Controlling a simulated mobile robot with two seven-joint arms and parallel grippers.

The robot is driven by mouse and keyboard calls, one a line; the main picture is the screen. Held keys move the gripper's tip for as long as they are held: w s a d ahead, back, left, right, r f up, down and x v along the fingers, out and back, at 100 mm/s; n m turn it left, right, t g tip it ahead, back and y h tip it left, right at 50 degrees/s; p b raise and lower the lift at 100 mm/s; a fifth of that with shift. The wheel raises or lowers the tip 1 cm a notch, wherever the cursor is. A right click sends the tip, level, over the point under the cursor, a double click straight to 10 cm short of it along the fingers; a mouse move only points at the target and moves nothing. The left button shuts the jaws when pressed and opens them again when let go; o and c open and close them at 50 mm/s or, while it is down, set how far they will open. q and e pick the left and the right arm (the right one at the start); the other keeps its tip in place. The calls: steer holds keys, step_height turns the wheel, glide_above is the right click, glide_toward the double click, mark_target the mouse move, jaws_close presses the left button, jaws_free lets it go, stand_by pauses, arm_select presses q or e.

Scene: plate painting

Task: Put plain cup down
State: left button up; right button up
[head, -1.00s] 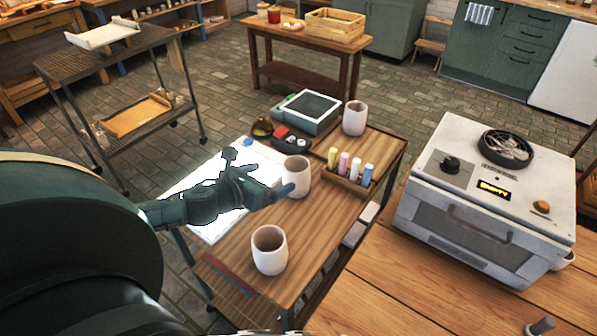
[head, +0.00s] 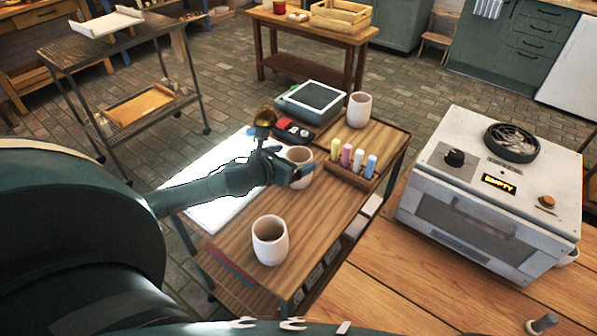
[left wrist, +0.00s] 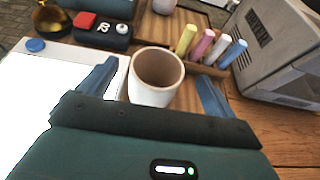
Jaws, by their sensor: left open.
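A pale, undecorated cup (head: 299,155) stands upright on the wooden cart top (head: 325,205). In the left wrist view the cup (left wrist: 156,78) stands between the two spread blue fingers (left wrist: 157,88), with a visible gap on the right side. Two similar pale cups stand on the cart, one at the near end (head: 270,241) and one at the far end (head: 359,111). All look plain. My right gripper is not seen.
A chalk holder (head: 350,174) with several coloured sticks is right of the cup. A red and black item (head: 293,131) and a green-grey box (head: 311,100) lie behind it. A white sheet (head: 215,200) is left. A grey oven (head: 490,190) stands on the right table.

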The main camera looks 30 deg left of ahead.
mark_target(306, 153)
arm_select(q)
steer(key=shift+w+f+b, duration=0.8)
steer(key=shift+w+f, duration=0.1)
steer(key=shift+w, duration=0.3)
steer(key=shift+w+f, duration=0.1)
steer(key=shift+w, duration=0.45)
steer(key=shift+c, duration=0.2)
steer(key=c, duration=1.5)
steer(key=shift+c, duration=0.9)
